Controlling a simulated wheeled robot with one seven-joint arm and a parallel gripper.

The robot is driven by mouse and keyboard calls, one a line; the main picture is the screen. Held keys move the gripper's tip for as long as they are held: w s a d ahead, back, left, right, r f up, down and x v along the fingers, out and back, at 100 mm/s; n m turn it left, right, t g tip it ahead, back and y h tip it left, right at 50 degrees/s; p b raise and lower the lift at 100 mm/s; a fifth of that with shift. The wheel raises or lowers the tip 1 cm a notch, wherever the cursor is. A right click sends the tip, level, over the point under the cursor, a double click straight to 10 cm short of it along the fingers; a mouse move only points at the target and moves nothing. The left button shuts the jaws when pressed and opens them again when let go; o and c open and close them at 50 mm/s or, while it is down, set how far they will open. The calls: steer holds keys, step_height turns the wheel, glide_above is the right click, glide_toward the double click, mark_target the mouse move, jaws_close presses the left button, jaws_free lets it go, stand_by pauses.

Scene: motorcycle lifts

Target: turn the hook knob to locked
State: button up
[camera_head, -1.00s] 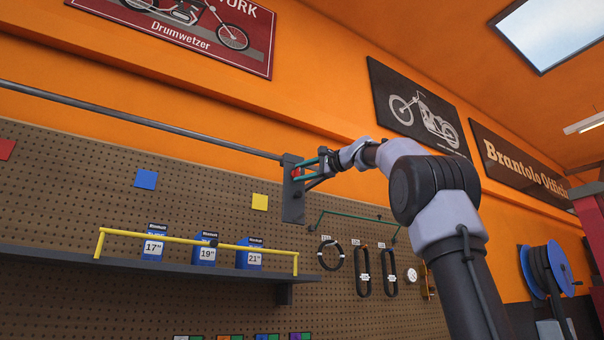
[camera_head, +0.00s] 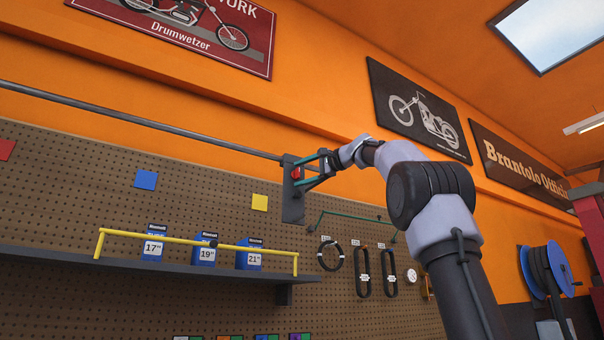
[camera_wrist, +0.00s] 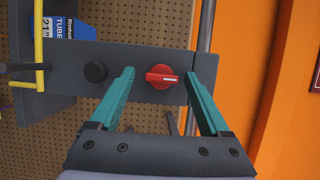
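The red hook knob (camera_wrist: 162,77) sits on a dark grey plate (camera_wrist: 65,62) in the wrist view. Its grip bar lies sideways in that view, with a pale mark on the right end. My gripper (camera_wrist: 159,75) is open, its two teal fingers on either side of the knob with a gap on both sides. In the head view the knob (camera_head: 296,173) shows red on the upright grey plate (camera_head: 292,208), and my gripper (camera_head: 309,171) reaches it from the right.
A round black knob (camera_wrist: 95,72) sits on the same plate. A long grey rail (camera_head: 140,119) runs left from it. Below are a shelf (camera_head: 130,264) with a yellow rail (camera_head: 170,239) and blue boxes (camera_head: 204,250). Belts (camera_head: 362,272) hang on the pegboard.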

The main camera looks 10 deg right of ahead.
steer(key=shift+s+d+r, duration=0.1)
steer(key=v, duration=1)
steer(key=shift+s+d, duration=0.2)
steer(key=shift+d, duration=0.05)
